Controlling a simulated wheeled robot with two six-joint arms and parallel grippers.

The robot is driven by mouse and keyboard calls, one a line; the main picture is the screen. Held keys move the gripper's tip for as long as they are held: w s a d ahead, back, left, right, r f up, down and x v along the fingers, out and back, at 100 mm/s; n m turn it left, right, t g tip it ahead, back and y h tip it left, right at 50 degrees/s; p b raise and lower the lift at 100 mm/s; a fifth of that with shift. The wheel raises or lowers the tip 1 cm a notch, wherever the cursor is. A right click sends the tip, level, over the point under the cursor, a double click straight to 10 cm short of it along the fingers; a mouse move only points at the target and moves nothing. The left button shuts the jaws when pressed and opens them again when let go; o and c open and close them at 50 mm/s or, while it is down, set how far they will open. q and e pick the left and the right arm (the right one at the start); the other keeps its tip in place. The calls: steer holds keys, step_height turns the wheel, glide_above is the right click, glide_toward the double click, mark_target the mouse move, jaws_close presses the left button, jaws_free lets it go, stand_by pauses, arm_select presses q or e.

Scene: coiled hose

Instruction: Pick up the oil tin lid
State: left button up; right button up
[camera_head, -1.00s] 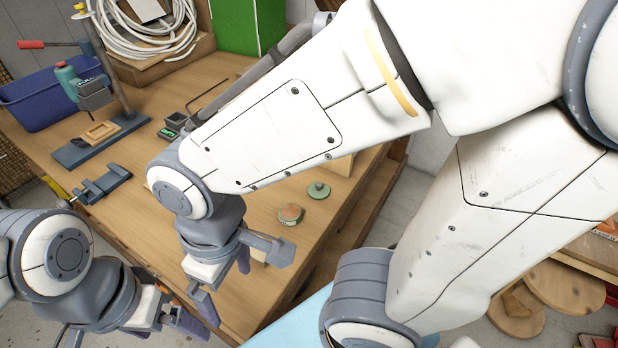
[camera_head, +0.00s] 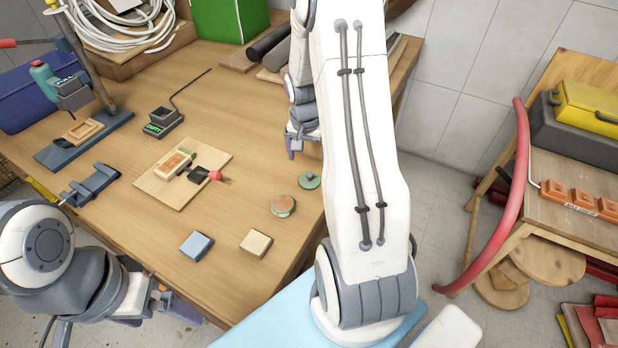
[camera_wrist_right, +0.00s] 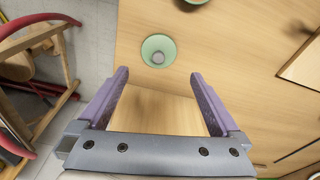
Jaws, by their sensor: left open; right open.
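The oil tin lid, a small round green lid with a grey knob (camera_head: 309,181), lies on the wooden table near its right edge. In the right wrist view the lid (camera_wrist_right: 158,50) lies just beyond the fingertips, roughly centred between them. My right gripper (camera_wrist_right: 160,75) is open and empty; in the head view its purple fingers (camera_head: 296,146) are partly hidden by my arm. A round tin with a green rim and a pinkish-brown top (camera_head: 282,206) stands beside the lid, apart from it. My left gripper (camera_head: 158,304) is open at the table's lower left edge.
A blue block (camera_head: 196,246) and a tan block (camera_head: 256,243) lie near the front edge. A wooden board (camera_head: 165,192) with small parts lies mid-table. Dark rolls (camera_head: 268,43) lie at the back. The table between board and tin is clear.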

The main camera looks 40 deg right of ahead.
mark_target(309, 175)
step_height(309, 175, down, 3)
steer(key=shift+d+r, duration=0.1)
steer(key=shift+d, duration=0.05)
step_height(309, 175, down, 4)
steer(key=shift+d+p, duration=0.15)
steer(key=shift+p, duration=0.8)
steer(key=shift+f, duration=0.65)
steer(key=c, duration=1.2)
